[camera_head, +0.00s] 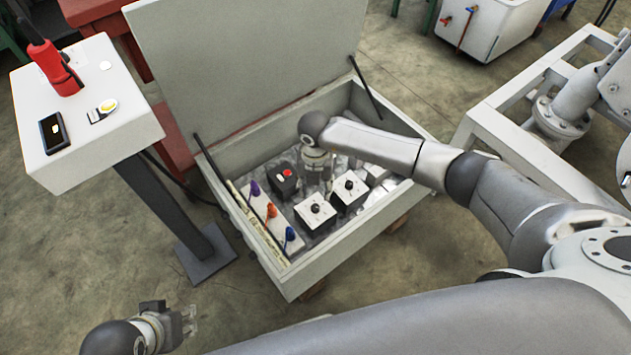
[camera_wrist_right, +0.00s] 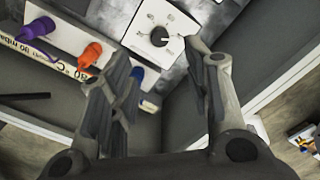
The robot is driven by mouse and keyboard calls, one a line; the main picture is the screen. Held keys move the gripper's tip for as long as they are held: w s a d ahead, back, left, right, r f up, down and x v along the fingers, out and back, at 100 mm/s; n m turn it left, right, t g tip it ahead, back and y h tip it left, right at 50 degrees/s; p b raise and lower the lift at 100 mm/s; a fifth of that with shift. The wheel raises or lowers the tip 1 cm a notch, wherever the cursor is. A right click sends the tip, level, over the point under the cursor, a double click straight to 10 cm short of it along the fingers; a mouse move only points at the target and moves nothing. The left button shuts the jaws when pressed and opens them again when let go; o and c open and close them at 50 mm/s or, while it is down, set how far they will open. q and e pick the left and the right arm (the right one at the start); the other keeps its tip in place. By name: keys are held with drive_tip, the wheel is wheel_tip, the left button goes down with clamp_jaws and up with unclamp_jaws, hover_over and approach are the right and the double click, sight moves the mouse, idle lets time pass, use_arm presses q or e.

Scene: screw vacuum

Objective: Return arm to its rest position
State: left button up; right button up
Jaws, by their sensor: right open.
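My right arm reaches from the right over an open grey box (camera_head: 340,240). My right gripper (camera_head: 318,170) points down inside the box, near the control units, partly hidden by its own wrist in the head view. In the right wrist view the right gripper (camera_wrist_right: 156,55) has its fingers spread apart with nothing between them. A white unit with a black knob (camera_wrist_right: 160,35) lies beyond the fingertips. My left gripper (camera_head: 188,320) is low at the left in the head view, outside the box and apart from everything; its fingers are too small to judge.
The box holds white knob units (camera_head: 316,212), a red-button unit (camera_head: 285,180) and purple, orange and blue connectors (camera_head: 271,212). Its lid (camera_head: 250,60) stands open at the back. A white pedestal (camera_head: 140,125) stands left, a metal frame (camera_head: 495,110) right. Floor is clear at front left.

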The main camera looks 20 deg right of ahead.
drive_tip(key=shift+r, duration=1)
